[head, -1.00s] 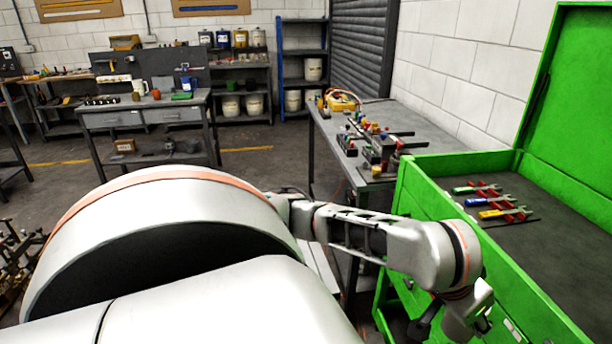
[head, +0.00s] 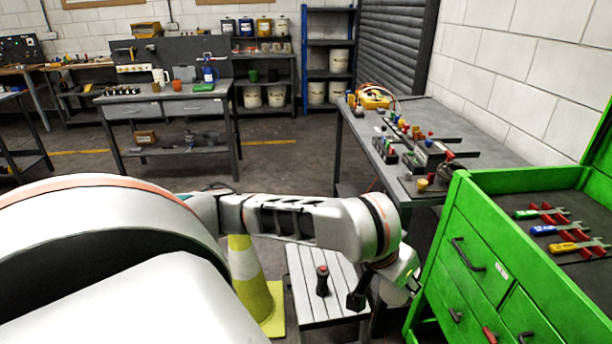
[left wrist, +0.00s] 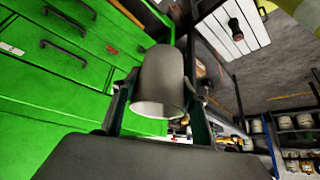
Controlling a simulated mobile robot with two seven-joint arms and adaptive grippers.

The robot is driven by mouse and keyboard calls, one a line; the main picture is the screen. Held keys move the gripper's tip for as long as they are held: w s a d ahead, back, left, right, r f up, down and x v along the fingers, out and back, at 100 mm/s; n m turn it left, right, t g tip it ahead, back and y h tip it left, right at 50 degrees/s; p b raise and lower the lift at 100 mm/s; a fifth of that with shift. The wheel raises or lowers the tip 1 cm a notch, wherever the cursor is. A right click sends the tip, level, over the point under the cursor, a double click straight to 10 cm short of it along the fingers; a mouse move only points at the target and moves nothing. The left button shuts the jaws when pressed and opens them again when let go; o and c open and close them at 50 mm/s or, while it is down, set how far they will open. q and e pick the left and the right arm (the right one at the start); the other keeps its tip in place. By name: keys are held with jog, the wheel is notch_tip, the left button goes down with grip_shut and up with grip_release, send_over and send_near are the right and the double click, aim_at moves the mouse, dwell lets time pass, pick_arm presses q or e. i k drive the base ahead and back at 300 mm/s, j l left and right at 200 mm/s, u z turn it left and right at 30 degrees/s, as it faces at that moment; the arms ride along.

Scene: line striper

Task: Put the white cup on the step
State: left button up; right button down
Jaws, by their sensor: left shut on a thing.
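The white cup (left wrist: 160,72) shows in the left wrist view, greyish in shade, with its open mouth towards the bottom of the picture. My left gripper (left wrist: 158,112) is shut on it, with a dark finger on either side. The step (head: 308,262), a pale slatted stool, stands on the floor just left of my left wrist. It also shows at the top of the left wrist view (left wrist: 225,40). My right gripper is not in view.
A black and red handled object (head: 322,281) stands on the step. A yellow and white cone (head: 247,275) is left of it. A green tool cabinet (head: 480,255) is close on the right. A grey workbench (head: 470,140) with fittings stands behind.

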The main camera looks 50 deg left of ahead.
aim_at(312, 259)
jog(key=i+j, duration=0.1)
jog(key=j, duration=0.3)
jog(key=i+j+u, duration=0.1)
jog(key=j, duration=0.3)
jog(key=i+j, duration=0.15)
jog(key=j, duration=0.25)
jog(key=i+j+u, duration=0.1)
jog(key=j, duration=0.25)
